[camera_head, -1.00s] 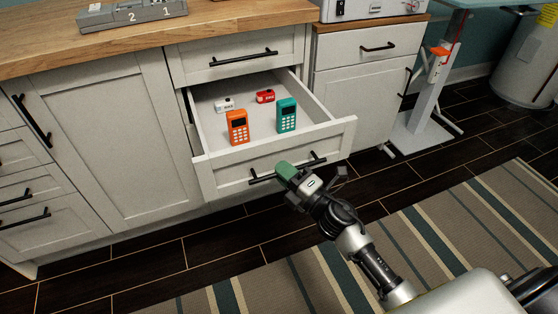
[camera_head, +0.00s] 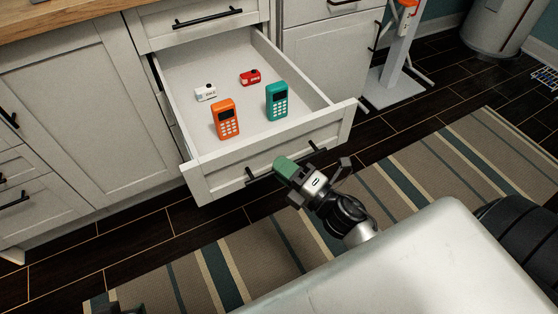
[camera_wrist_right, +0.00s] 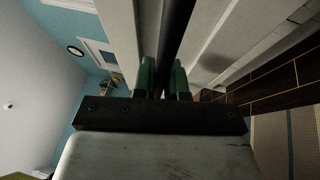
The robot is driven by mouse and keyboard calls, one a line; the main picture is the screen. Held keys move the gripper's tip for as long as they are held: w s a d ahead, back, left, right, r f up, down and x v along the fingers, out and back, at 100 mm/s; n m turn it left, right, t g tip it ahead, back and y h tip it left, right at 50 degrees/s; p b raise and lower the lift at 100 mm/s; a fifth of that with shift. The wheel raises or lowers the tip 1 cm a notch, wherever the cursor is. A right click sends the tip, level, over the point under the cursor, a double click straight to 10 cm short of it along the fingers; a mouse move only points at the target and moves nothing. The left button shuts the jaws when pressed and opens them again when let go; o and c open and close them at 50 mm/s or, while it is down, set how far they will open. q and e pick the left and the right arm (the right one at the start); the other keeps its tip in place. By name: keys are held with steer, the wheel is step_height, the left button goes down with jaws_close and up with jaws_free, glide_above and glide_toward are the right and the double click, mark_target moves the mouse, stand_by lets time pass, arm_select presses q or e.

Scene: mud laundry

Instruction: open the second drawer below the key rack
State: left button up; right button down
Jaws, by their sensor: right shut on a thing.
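The second drawer (camera_head: 315,138) is pulled well out of the white cabinet, below a closed top drawer (camera_head: 200,35). Its black bar handle (camera_head: 312,148) is on the front panel. My right gripper (camera_head: 284,165), with green finger pads, is shut on the handle near its middle. In the right wrist view the dark handle bar (camera_wrist_right: 177,35) runs between the green fingers (camera_wrist_right: 163,78). A dark piece at the bottom left edge looks like the tip of my left gripper (camera_head: 120,308); its jaws are cut off. I see no key rack now.
Inside the drawer are an orange handheld device (camera_head: 226,119), a teal one (camera_head: 277,101), a small white item (camera_head: 205,92) and a small red one (camera_head: 250,77). A striped rug (camera_head: 420,165) covers the floor in front. A grey-white stand (camera_head: 395,85) is at the right.

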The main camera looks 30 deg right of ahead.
stand_by(0.3)
steer(key=c, duration=1.2)
jaws_free()
steer(key=shift+s, duration=0.1)
arm_select(q)
steer(key=shift+w+d+r+t, duration=0.15)
steer(key=shift+w+d+t, duration=0.15)
steer(key=shift+w+t, duration=0.3)
arm_select(e)
steer(key=v, duration=1)
steer(key=shift+s+d, duration=0.2)
steer(key=shift+s, duration=0.15)
arm_select(q)
steer(key=shift+a, duration=0.1)
